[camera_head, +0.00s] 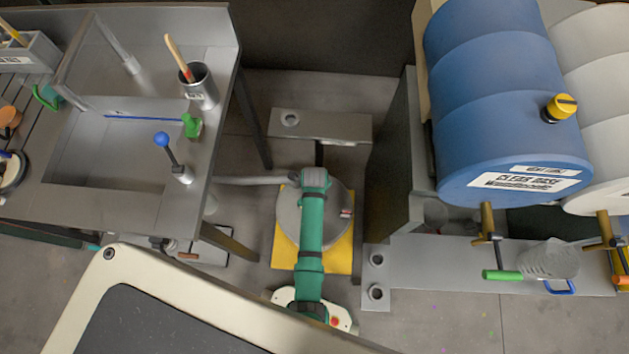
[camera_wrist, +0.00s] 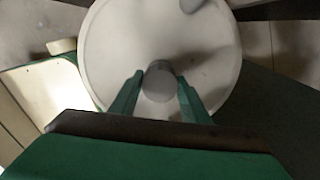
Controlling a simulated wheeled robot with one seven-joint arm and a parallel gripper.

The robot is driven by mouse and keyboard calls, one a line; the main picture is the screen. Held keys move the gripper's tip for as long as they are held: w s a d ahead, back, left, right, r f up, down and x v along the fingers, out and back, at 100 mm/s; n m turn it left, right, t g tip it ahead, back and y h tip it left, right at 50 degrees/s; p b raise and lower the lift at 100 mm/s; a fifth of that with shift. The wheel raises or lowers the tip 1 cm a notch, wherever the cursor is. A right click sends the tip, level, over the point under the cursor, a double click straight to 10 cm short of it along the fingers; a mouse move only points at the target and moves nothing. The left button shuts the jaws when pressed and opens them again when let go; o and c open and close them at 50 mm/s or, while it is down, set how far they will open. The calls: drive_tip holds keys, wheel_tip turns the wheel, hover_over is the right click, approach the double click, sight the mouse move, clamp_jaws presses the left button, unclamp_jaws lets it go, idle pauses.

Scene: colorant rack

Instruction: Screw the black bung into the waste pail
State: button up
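The waste pail (camera_head: 290,222) is a grey round drum on a yellow base, seen from above in the head view. Its pale lid (camera_wrist: 115,40) fills much of the wrist view. My gripper (camera_wrist: 160,78) points down over the lid, with its two green fingers close on both sides of a round, dark grey plug (camera_wrist: 158,84). This looks like the bung, though it shows grey rather than black. I cannot tell whether it sits in the lid's opening or just above it. In the head view my arm covers this spot.
A grey pipe (camera_head: 255,180) runs from the sink side to the pail; its end shows in the wrist view (camera_wrist: 190,4). The steel sink bench (camera_head: 215,150) stands left. A blue drum (camera_head: 490,90) with a yellow bung (camera_head: 562,106) lies on a rack at right.

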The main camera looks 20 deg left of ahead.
drive_tip(key=shift+o, duration=0.8)
drive_tip(key=n, duration=0.6)
drive_tip(key=shift+a, duration=0.1)
drive_tip(key=n, duration=0.5)
drive_tip(key=shift+w, duration=0.1)
drive_tip(key=shift+n, duration=1.4)
